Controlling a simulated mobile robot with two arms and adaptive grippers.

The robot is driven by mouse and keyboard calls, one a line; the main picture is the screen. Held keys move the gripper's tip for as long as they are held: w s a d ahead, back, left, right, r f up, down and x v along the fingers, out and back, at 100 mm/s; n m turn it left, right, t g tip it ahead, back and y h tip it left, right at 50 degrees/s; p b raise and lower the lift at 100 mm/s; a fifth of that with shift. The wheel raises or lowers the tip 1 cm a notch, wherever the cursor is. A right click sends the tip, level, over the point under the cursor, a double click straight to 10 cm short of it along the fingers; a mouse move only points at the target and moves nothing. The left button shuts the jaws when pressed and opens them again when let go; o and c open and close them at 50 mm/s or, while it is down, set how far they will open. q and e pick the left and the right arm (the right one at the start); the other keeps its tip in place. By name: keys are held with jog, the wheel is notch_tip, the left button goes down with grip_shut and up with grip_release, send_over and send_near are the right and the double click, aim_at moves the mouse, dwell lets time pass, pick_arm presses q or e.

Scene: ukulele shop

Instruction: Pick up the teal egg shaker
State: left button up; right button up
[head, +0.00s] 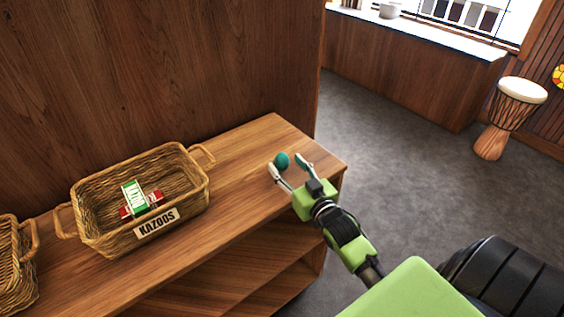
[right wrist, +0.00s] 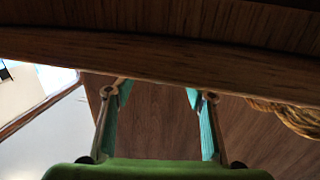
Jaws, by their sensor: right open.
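The teal egg shaker (head: 282,160) is on the wooden shelf top, near its right end. My right gripper (head: 287,164) reaches in from the lower right with its two fingers spread. In the head view the egg shows at the fingertips, close to the left one; I cannot tell whether they touch. In the right wrist view the open fingers (right wrist: 158,95) have nothing visible between them, and the egg does not show. My left gripper is out of view.
A wicker basket labelled KAZOOS (head: 190,205) holds small boxes, left of the egg on the shelf top (head: 250,200). Another basket (head: 15,270) is at the far left. A wooden wall stands behind. A drum (head: 493,140) stands on the floor at right.

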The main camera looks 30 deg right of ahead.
aim_at(285, 163)
jog(key=w, duration=0.4)
jog(key=shift+w+d+f, duration=0.1)
jog(key=shift+d+f, duration=0.2)
jog(key=shift+f, duration=0.05)
jog(key=c, duration=1.2)
jog(key=shift+r, duration=0.1)
